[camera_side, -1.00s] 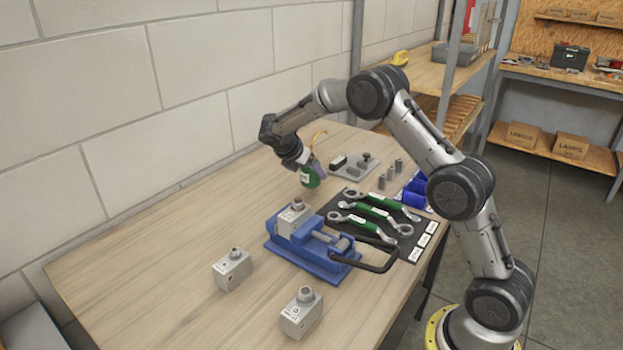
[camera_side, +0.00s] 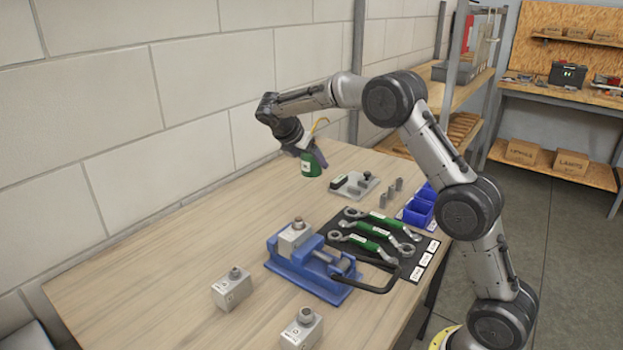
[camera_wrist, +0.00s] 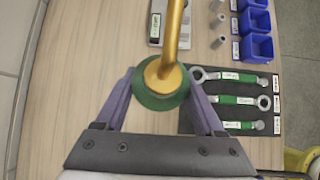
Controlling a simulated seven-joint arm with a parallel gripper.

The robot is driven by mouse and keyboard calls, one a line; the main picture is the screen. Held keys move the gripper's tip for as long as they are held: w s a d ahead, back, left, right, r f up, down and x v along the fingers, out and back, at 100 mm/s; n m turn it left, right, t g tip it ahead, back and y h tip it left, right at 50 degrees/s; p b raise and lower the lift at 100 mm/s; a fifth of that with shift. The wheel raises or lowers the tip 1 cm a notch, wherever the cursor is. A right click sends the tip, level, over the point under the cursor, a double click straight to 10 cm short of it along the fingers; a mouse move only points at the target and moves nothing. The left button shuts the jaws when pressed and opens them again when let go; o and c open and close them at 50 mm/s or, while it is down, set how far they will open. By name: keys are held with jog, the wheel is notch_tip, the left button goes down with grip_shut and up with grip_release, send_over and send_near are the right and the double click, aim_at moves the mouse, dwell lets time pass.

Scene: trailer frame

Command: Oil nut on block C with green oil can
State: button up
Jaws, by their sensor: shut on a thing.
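My gripper (camera_side: 314,158) is shut on the green oil can (camera_side: 309,167), holding it above the table, behind the vise. In the wrist view the can (camera_wrist: 145,100) sits between the two fingers of my gripper (camera_wrist: 159,84), its yellow spout pointing up the picture. A grey block with a nut on top (camera_side: 295,236) is clamped in the blue vise (camera_side: 312,278). Two more grey blocks with nuts stand in front on the table, one at the left (camera_side: 231,290) and one at the front (camera_side: 301,330). Their labels are too small to read.
A dark mat (camera_side: 402,252) with green-handled wrenches lies right of the vise. Behind it are a grey plate with fittings (camera_side: 352,189), small grey posts (camera_side: 391,190) and blue bins (camera_side: 418,211). The vise handle sticks out rightward. The table's left side is clear; a block wall runs behind.

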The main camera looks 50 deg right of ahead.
jog(key=r, duration=0.3)
jog(key=shift+a, duration=0.2)
jog(key=s+a+n+t+y, duration=0.1)
jog(key=s+a, duration=0.4)
jog(key=a, duration=0.8)
jog(key=s+a+n+y, duration=0.1)
jog(key=s+a, duration=0.5)
jog(key=a, duration=0.7)
jog(key=f+y, duration=0.2)
jog(key=a+f+y, duration=0.1)
jog(key=y, duration=0.1)
jog(key=f+g+y, duration=0.1)
jog(key=f+y, duration=0.1)
jog(key=y, duration=0.1)
jog(key=shift+a+f, duration=0.3)
jog(key=shift+a, duration=0.1)
